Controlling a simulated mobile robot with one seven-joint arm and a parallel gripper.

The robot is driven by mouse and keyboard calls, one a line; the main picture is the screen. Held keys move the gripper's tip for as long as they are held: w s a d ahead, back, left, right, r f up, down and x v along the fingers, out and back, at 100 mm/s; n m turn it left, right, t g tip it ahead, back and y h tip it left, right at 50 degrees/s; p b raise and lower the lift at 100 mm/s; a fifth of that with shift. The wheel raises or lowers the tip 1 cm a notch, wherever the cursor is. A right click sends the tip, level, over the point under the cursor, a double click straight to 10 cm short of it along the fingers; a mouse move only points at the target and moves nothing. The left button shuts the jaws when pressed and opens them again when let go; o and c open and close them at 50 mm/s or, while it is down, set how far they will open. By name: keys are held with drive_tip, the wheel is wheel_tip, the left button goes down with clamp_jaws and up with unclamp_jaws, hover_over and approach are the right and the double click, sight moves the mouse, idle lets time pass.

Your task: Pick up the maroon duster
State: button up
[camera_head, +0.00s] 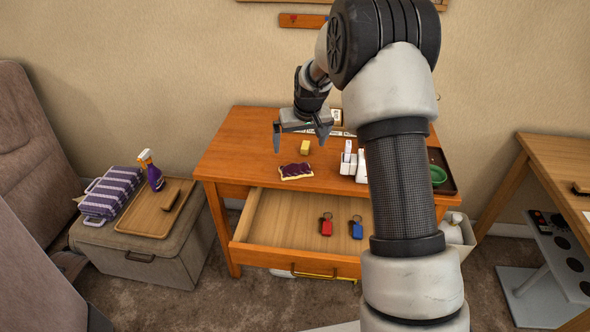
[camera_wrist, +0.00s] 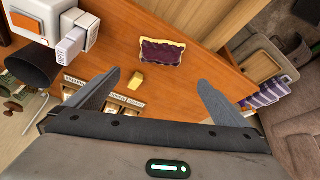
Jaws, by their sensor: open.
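The maroon duster (camera_head: 296,170), a folded dark cloth with a pale yellowish edge, lies flat on the wooden table (camera_head: 240,150) near its front edge, above the open drawer. In the wrist view the duster (camera_wrist: 162,52) lies beyond my fingertips, between their lines, with nothing on top of it. My gripper (camera_head: 299,146) hangs above the table with its fingers pointing down. It is open and empty, apart from the duster. In the wrist view both fingers of my gripper (camera_wrist: 158,79) are spread wide.
A small yellow block (camera_head: 305,147) sits behind the duster. White boxy items (camera_head: 350,160) stand to its right, near a dark tray (camera_head: 445,170) with a green bowl (camera_head: 437,175). The open drawer (camera_head: 280,225) holds red (camera_head: 326,226) and blue (camera_head: 356,229) key tags. The table's left side is clear.

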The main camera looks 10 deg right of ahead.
sight(296, 162)
drive_tip(key=x, duration=0.7)
drive_tip(key=shift+f, duration=0.25)
drive_tip(key=shift+b+x, duration=0.6)
drive_tip(key=shift+x, duration=2.15)
drive_tip(key=shift+s, duration=0.15)
drive_tip(key=c, duration=1)
wheel_tip(296, 162, up, 10)
drive_tip(key=shift+p, duration=0.55)
drive_tip(key=o, duration=0.6)
drive_tip(key=shift+c, duration=0.2)
drive_tip(key=c, duration=0.4)
